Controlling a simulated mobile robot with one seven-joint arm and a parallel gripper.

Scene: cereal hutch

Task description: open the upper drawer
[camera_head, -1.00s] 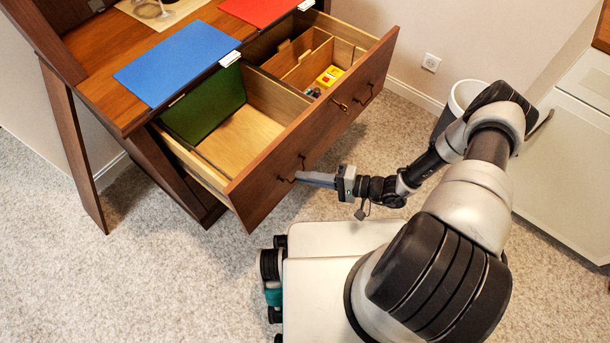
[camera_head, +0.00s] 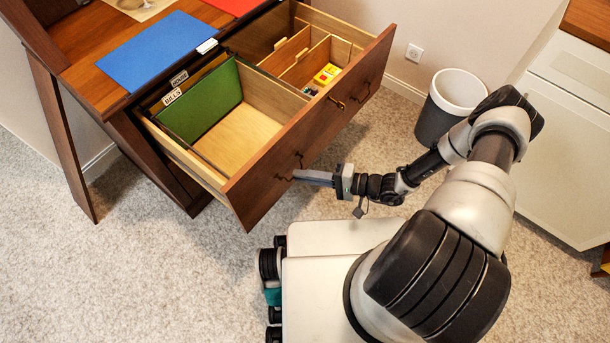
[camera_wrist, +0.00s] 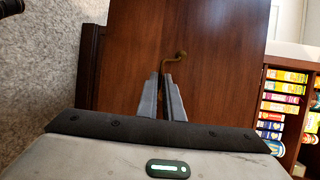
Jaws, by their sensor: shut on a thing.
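The upper drawer (camera_head: 290,140) of the wooden hutch stands pulled far out, with its inside open to view. Its dark wood front also fills the middle of the wrist view (camera_wrist: 215,70). My gripper (camera_head: 298,175) is at the lower left part of the drawer front, shut on a handle there. In the wrist view my gripper (camera_wrist: 166,76) has its fingers close together at the brass handle (camera_wrist: 178,58), whose bent end shows beyond the tips. The part of the handle between the fingers is hidden.
The drawer holds a green folder (camera_head: 205,102), tabs, wooden dividers (camera_head: 305,62) and small yellow boxes (camera_head: 328,74). A blue folder (camera_head: 158,50) lies on the hutch top. A waste bin (camera_head: 450,105) stands right of the drawer, near a white cabinet (camera_head: 575,130). Carpet is clear at left.

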